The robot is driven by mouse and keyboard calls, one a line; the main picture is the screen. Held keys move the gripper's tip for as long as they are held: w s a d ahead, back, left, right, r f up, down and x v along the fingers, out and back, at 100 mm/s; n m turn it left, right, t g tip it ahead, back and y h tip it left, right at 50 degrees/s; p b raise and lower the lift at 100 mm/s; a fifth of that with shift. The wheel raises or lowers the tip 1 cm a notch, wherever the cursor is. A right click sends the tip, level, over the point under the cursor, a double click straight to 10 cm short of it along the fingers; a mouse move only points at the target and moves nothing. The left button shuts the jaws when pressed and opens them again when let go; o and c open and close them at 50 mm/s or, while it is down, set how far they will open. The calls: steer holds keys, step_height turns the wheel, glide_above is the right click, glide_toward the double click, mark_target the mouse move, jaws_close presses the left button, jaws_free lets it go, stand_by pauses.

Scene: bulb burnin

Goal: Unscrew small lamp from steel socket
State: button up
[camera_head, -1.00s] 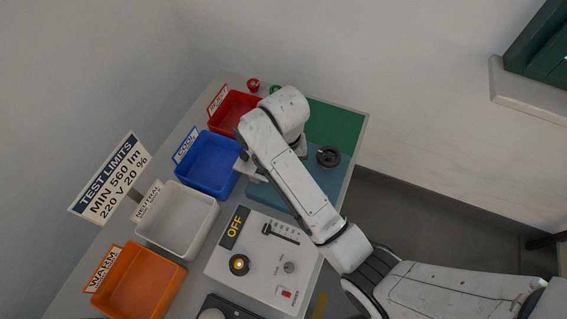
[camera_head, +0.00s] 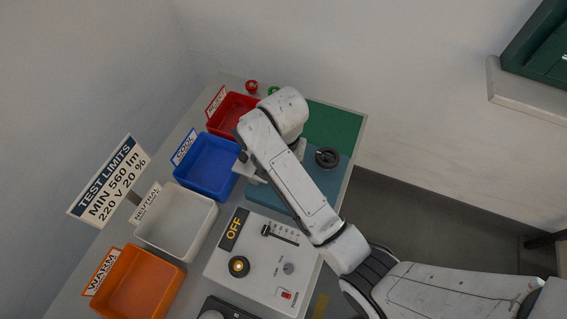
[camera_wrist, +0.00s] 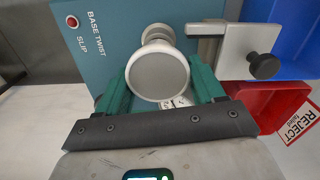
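My gripper (camera_wrist: 160,85) has green fingers, one on each side of the globe. No gap shows between fingers and globe, so it looks shut on the lamp. The exact contact is partly hidden by the globe. In the head view my arm covers the lamp, the socket and most of my gripper.
A steel bracket with a black knob (camera_wrist: 263,66) stands close right of the lamp. Red (camera_head: 232,133), blue (camera_head: 207,181), white (camera_head: 177,235) and orange (camera_head: 138,298) bins line the left side. A control box reading OFF (camera_head: 234,228) and a black ring (camera_head: 327,157) are nearby.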

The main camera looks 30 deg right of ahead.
steer(key=c, duration=0.3)
steer(key=n, duration=0.6)
steer(key=shift+s+a+n, duration=0.1)
steer(key=shift+a+n, duration=0.1)
steer(key=shift+n, duration=0.1)
steer(key=shift+c, duration=0.2)
steer(key=n, duration=0.3)
steer(key=shift+s+a+n, duration=0.1)
steer(key=shift+n, duration=0.3)
steer(key=n, duration=0.3)
steer(key=shift+a+n, duration=0.15)
steer(key=shift+n, duration=0.25)
steer(key=n, duration=0.5)
steer(key=shift+s+a, duration=0.1)
steer(key=shift+a, duration=0.05)
steer(key=n, duration=0.3)
steer(key=shift+a+n, duration=0.15)
steer(key=shift+n, duration=0.25)
